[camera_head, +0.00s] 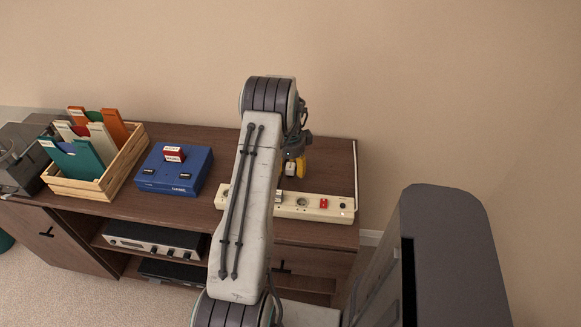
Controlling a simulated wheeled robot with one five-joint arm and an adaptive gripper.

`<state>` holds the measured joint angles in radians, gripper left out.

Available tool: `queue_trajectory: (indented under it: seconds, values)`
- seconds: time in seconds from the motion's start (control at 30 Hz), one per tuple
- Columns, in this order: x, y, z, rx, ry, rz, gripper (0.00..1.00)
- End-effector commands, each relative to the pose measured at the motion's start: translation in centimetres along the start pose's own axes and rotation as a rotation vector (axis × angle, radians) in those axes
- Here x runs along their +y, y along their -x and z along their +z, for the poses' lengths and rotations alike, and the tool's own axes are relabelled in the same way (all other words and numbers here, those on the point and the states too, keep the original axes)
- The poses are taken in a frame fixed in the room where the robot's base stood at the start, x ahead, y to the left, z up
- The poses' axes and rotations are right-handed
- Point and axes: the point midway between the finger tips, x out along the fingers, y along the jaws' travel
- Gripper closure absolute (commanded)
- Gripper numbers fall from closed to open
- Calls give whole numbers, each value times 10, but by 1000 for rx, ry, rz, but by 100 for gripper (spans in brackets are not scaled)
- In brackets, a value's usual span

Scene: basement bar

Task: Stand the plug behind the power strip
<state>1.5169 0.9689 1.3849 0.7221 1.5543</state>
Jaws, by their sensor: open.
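The power strip (312,206) is a long, cream-coloured bar with sockets and a small red switch. It lies along the right part of the wooden cabinet top, and my arm hides part of it. My gripper (291,168) is open, just above and behind the strip, with yellow parts showing beside my arm. A small whitish piece (290,169) shows at the gripper. I cannot tell whether it is the plug, or whether the gripper touches it. No other plug can be made out, and my arm hides part of this area.
A blue box (190,180) with a red-and-white block (174,154) on it stands left of my arm. A wooden crate (128,164) of coloured folders is farther left. The cabinet top (333,158) right of my gripper is clear, with the wall behind.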

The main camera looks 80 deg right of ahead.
Motion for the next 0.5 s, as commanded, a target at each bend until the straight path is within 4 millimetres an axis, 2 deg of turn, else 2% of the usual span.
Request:
queue_trajectory:
  seconds: [0.5]
  values:
    - [-1, 83, 0, 0, 0, -4, 47]
